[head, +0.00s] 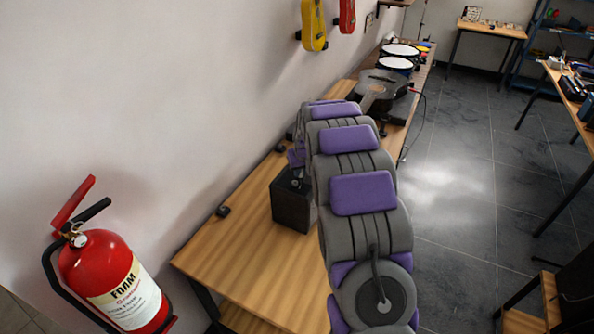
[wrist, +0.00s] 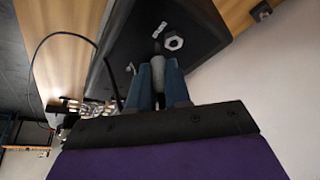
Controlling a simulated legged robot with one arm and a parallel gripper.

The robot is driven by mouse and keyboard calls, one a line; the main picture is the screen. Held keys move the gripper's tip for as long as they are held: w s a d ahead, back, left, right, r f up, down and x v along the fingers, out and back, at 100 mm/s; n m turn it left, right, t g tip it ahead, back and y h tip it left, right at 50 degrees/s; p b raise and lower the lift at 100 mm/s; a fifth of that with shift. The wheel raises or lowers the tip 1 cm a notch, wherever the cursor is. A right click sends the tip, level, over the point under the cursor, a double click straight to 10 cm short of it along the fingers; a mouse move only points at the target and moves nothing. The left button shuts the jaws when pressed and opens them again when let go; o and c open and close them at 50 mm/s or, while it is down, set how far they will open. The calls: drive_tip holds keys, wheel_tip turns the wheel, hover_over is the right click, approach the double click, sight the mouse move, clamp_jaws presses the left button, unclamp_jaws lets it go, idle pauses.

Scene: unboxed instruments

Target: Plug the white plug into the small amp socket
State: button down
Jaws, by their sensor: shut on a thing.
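The small amp is a black box (head: 291,208) on the wooden table in the head view. Its dark face (wrist: 205,22) fills the top middle of the wrist view. A silver hexagonal socket (wrist: 173,41) sits on that face, with a small metal piece above it. My gripper (wrist: 158,66) is shut on the pale grey-white plug (wrist: 157,72), held between its two blue fingers. The plug's dark tip points at the amp face, just left of the socket in the picture; I cannot tell whether it touches. In the head view my arm mostly hides the gripper above the amp.
A black cable (wrist: 48,38) loops at left in the wrist view. A black guitar (head: 379,92) and drums (head: 398,58) lie farther along the table (head: 232,254). A red fire extinguisher (head: 112,279) stands by the wall. The table's near end is mostly clear.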

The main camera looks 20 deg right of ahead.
drive_tip(key=a, duration=0.3)
drive_tip(key=shift+a+r, duration=0.25)
drive_tip(key=shift+a, duration=0.55)
drive_tip(key=shift+d+f, duration=0.2)
drive_tip(key=shift+d, duration=0.95)
drive_tip(key=shift+a+r+h, duration=0.2)
drive_tip(key=shift+a+h, duration=0.1)
drive_tip(key=shift+a, duration=1.4)
drive_tip(key=shift+s+d+f+p, duration=0.15)
drive_tip(key=shift+d+p, duration=0.4)
drive_tip(key=shift+d, duration=1.65)
drive_tip(key=shift+a, duration=0.6)
drive_tip(key=shift+d+f, duration=0.35)
drive_tip(key=shift+d, duration=0.1)
